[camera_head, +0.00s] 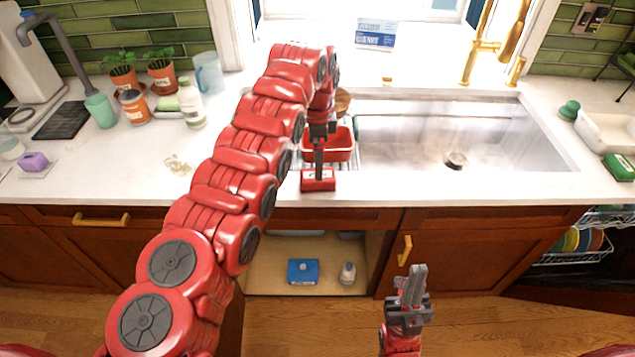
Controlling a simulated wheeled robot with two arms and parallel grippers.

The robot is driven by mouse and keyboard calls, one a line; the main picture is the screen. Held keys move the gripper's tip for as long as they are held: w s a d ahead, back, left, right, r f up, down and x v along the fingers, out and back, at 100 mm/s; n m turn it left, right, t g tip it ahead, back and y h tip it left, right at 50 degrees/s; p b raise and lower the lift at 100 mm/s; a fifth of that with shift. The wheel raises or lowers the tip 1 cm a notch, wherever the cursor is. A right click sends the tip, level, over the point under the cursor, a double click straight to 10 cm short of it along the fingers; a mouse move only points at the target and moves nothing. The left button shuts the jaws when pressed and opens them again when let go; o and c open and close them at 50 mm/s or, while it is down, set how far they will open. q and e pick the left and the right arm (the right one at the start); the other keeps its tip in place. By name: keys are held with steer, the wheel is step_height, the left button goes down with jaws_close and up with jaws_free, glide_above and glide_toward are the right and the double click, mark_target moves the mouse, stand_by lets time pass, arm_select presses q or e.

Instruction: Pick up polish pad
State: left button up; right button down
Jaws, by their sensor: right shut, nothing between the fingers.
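A small red block with a pale label (318,181) sits at the front edge of the counter, left of the sink basin; I cannot tell for sure that it is the polish pad. My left gripper (319,170) points down right at this block, its dark fingers seen edge-on and meeting the block's top in the picture. Whether they grip it is not clear. My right gripper (416,274) is shut and empty, low in front of the cabinet doors. A green labelled block (619,167) lies at the far right of the counter.
A red bin (340,146) stands behind the red block, beside the steel sink (540,135). Potted plants, bottles and a purple sponge (33,161) are on the left counter. The open cabinet below holds a blue box (303,271) and a small bottle (347,274).

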arm_select(q)
steer(key=shift+f, duration=0.7)
steer(key=shift+f+p, duration=0.5)
steer(key=shift+p, duration=0.2)
step_height(320, 180, down, 4)
steer(key=shift+r+p, duration=0.1)
steer(key=shift+p, duration=0.65)
steer(key=shift+w+f, duration=0.1)
steer(key=shift+f, duration=0.1)
steer(key=c, duration=1.2)
steer(key=shift+c, duration=0.2)
steer(key=shift+r, duration=0.1)
